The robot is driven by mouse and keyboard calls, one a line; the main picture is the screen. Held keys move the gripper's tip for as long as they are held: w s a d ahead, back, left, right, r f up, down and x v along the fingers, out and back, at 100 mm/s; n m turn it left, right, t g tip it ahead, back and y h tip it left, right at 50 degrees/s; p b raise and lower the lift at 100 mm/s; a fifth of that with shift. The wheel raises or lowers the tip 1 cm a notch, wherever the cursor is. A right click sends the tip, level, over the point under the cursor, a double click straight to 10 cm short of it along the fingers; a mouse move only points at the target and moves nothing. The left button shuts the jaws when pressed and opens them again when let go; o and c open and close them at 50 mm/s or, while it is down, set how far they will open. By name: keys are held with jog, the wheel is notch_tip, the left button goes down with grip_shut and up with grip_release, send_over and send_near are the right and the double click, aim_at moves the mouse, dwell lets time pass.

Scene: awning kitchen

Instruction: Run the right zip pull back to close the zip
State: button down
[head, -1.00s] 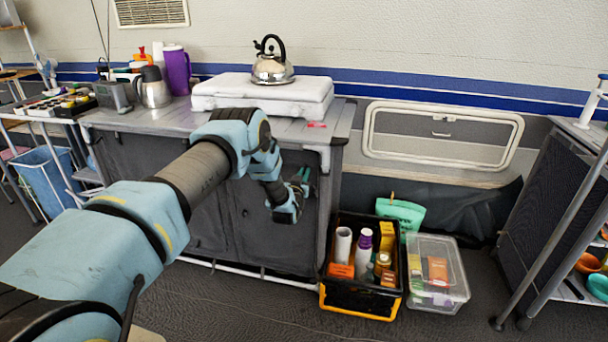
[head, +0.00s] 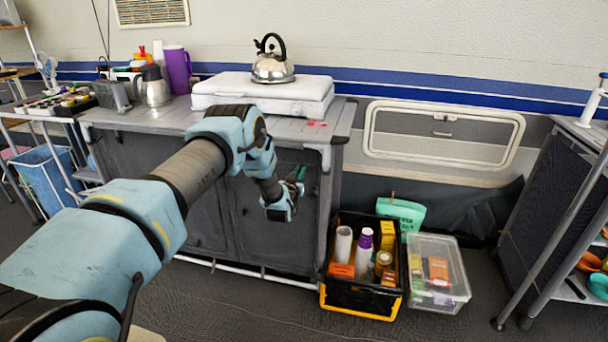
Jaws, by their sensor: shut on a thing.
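The grey fabric cupboard (head: 190,200) stands under the worktop in the head view, with its dark front facing me. My gripper (head: 299,174) is at the right part of this front, a little below the worktop edge. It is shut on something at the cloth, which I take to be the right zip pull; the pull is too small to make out. My arm hides much of the upper front, so I cannot tell how far the zip is closed.
A kettle (head: 272,62) stands on the white stove (head: 262,95) on the worktop. A black crate (head: 341,285) of bottles and a clear plastic box (head: 450,268) stand on the floor right of the cupboard. The floor before the cupboard is mostly clear.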

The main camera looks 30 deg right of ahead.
jog(key=w+a+b, duration=1.3)
jog(key=w+a, duration=0.8)
jog(key=a, duration=0.2)
jog(key=shift+w+b, duration=0.15)
jog(key=shift+b, duration=0.15)
jog(key=shift+r, duration=0.1)
jog(key=c, duration=0.9)
grip_release()
jog(key=shift+d, duration=0.1)
jog(key=v, duration=1)
jog(key=shift+s+a, duration=0.25)
jog(key=shift+a, duration=0.05)
